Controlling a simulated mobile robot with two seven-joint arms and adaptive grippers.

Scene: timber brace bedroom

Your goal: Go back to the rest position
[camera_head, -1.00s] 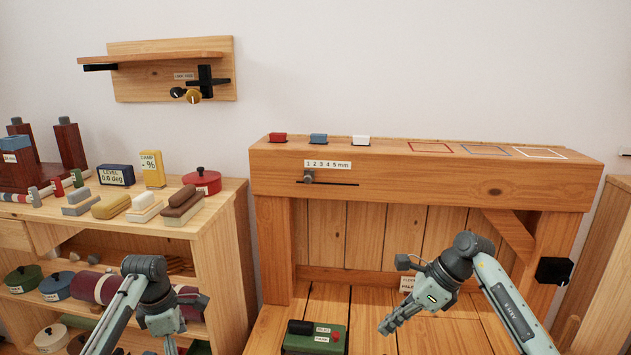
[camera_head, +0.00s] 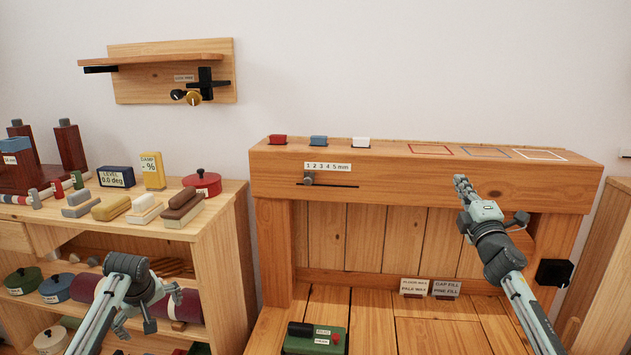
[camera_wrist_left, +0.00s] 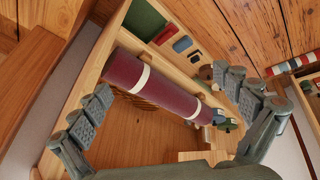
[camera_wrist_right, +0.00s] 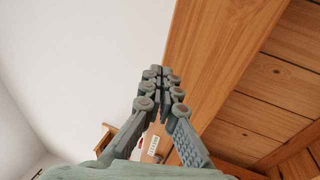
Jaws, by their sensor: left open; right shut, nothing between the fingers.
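My left gripper (camera_head: 150,320) is low in front of the left shelf unit. In the left wrist view my left gripper (camera_wrist_left: 165,110) is open and empty, its fingers wide apart. A dark red roll with white bands (camera_wrist_left: 160,85) lies on the shelf beyond them and also shows in the head view (camera_head: 88,286). My right gripper (camera_head: 461,181) points up in front of the right end of the wooden beam. In the right wrist view my right gripper (camera_wrist_right: 160,75) is shut with nothing between its fingers.
The wooden beam (camera_head: 480,192) carries red, blue and white blocks and several coloured outlines. The shelf unit (camera_head: 232,225) holds blocks and pots. A wall shelf (camera_head: 150,57) hangs above.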

